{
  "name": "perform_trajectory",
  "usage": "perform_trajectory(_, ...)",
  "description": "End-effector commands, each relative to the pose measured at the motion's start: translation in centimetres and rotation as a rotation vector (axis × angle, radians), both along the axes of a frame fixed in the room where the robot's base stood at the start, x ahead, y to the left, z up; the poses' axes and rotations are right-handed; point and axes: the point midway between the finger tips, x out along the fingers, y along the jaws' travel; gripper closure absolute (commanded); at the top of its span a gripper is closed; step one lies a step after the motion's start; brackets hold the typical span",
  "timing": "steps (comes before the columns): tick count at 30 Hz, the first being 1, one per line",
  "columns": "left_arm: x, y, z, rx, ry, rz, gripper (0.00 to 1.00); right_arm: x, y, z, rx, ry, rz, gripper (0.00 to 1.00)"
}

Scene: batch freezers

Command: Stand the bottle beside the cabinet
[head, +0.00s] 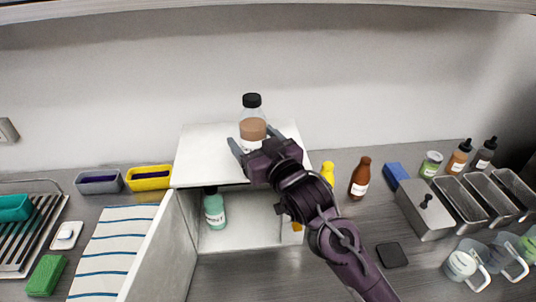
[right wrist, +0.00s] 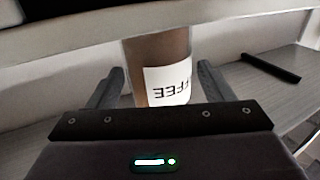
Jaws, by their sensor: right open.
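A clear bottle of brown liquid with a black cap and a white label (head: 252,122) stands upright on top of the white cabinet (head: 207,147). The cabinet's door is open at the front left. My right gripper (head: 254,141) is open, with one finger on each side of the bottle. In the right wrist view the bottle (right wrist: 152,58) shows between the two spread fingers, its label partly readable, and gaps show on both sides. A teal bottle (head: 214,210) stands inside the cabinet. My right wrist and arm hide part of the cabinet's right side. My left gripper is not in view.
Right of the cabinet stand a yellow bottle (head: 327,173) and a brown bottle (head: 359,178). Steel containers (head: 427,212) and a black square (head: 391,255) lie farther right. Left are a striped towel (head: 112,250), a grey tub (head: 98,184) and a yellow tub (head: 150,180).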

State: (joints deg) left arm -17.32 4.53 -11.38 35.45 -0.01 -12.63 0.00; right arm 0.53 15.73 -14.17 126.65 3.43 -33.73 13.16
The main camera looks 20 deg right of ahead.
Motion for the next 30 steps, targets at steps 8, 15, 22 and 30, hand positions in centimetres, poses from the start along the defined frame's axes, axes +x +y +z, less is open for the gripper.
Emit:
perform_trajectory(8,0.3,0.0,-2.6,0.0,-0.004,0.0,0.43,-5.4,-1.1,-0.6,-0.002,0.002,0.001,0.26)
perform_trajectory(15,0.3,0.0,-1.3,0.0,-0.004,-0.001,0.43,-8.4,-1.7,0.4,0.0,0.008,0.002,0.26)
perform_trajectory(22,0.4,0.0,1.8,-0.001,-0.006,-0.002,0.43,-9.6,-1.9,0.4,0.001,0.008,0.004,0.26)
perform_trajectory(30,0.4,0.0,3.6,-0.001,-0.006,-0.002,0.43,-10.7,-2.2,0.1,0.0,0.003,0.001,0.22)
